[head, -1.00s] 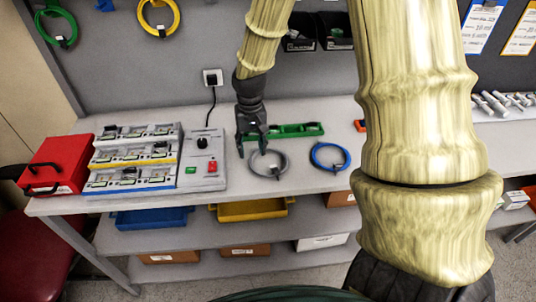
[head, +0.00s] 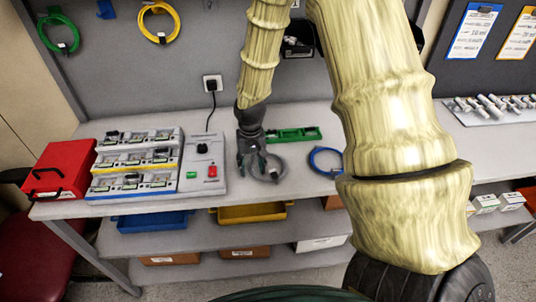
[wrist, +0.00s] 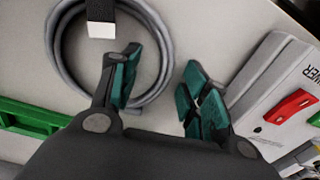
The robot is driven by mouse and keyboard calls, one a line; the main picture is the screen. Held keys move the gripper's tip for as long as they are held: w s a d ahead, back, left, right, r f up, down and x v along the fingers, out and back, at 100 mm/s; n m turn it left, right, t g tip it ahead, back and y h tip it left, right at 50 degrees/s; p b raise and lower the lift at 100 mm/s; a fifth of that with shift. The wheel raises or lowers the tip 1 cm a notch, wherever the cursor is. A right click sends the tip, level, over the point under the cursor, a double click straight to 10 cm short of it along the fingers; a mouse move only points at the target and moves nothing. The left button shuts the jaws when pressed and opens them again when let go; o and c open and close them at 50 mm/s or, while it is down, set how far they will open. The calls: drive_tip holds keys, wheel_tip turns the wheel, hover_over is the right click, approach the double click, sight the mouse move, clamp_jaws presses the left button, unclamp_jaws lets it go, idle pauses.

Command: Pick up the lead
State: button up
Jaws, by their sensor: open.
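A coiled grey lead (head: 286,169) lies on the bench, right of the grey control box. In the wrist view the grey coil (wrist: 56,58) carries a black and white tag (wrist: 101,24). My gripper (head: 253,168) points down over the left part of this coil, partly hiding it. In the wrist view my gripper (wrist: 162,62) is open, with the right side of the coil showing between its teal-padded fingers. Its height above the coil is hard to tell. A blue coiled lead (head: 316,161) lies further right, partly behind my arm.
A control box (head: 203,164) with red and green switches stands close left of my gripper. A green tray (head: 293,134) lies just behind the coil. A tiered rack (head: 135,162) and a red case (head: 62,168) stand further left. Green (head: 62,47) and yellow (head: 160,38) leads hang on the wall.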

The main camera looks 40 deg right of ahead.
drive_tip(key=shift+c, duration=0.3)
clamp_jaws()
drive_tip(key=shift+r, duration=0.1)
drive_tip(key=shift+r+b, duration=0.9)
drive_tip(key=shift+r, duration=0.75)
drive_tip(key=s+a+r+b, duration=0.1)
drive_tip(key=s+a+b, duration=0.3)
drive_tip(key=s, duration=1)
drive_tip(key=a, duration=0.3)
drive_tip(key=shift+s+r, duration=0.2)
